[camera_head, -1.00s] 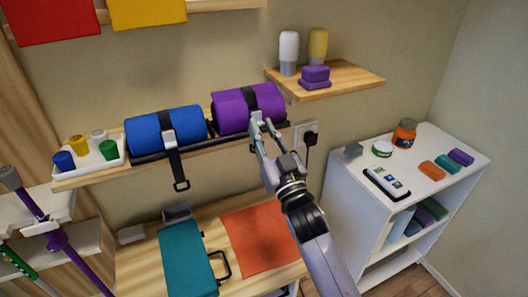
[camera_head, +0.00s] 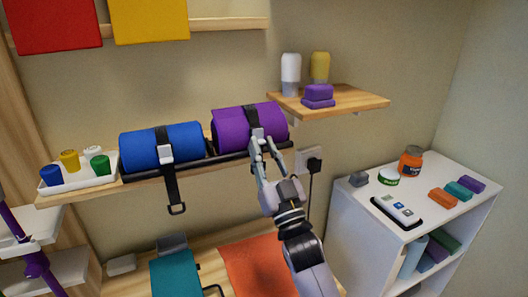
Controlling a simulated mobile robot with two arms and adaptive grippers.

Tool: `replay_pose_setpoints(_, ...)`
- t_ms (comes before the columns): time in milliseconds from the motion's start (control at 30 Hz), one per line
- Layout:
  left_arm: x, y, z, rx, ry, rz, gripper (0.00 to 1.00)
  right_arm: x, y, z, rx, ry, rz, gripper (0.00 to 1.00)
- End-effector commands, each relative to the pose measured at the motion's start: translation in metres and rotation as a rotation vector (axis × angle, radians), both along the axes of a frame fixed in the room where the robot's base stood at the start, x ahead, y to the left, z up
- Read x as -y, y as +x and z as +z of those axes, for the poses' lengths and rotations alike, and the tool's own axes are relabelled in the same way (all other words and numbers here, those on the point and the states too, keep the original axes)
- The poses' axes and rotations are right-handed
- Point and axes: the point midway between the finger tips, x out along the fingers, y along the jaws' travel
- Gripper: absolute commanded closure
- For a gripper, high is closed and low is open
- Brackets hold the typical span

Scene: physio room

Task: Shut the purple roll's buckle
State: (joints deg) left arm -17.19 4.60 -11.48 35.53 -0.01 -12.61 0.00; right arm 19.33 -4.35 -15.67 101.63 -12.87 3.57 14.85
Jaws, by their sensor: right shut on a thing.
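The purple roll (camera_head: 233,128) lies on the wall shelf with a black strap (camera_head: 250,117) around it. Its grey buckle (camera_head: 257,134) is at the front of the roll. My right gripper (camera_head: 262,148) is at this buckle, its fingers closed on it; they partly hide it, so I cannot tell whether the buckle is fastened. The blue roll (camera_head: 188,145) lies to the left with its own light grey buckle (camera_head: 166,154), and its strap end (camera_head: 172,190) hangs down below the shelf. My left gripper is not in view.
A white tray (camera_head: 72,186) with small coloured pots stands left on the shelf. A small wooden shelf (camera_head: 350,100) holds bottles and purple blocks at upper right. A white cabinet (camera_head: 345,215) stands right.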

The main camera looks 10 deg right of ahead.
Motion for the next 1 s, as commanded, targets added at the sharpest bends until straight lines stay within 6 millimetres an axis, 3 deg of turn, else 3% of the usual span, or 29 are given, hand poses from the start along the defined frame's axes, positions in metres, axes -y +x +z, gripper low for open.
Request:
replay_pose_setpoints(333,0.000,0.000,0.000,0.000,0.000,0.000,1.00,0.000,0.000,0.001,0.002,0.001,0.000,0.58)
replay_pose_setpoints(667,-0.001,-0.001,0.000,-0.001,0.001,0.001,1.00,0.001,-0.002,-0.001,0.000,0.000,0.000,0.58)
replay_pose_setpoints(767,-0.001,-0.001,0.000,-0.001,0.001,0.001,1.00,0.003,-0.009,-0.008,-0.001,-0.001,-0.001,0.58)
replay_pose_setpoints(1000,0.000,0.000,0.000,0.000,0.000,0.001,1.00,0.016,-0.047,-0.036,-0.004,-0.001,0.000,0.58)
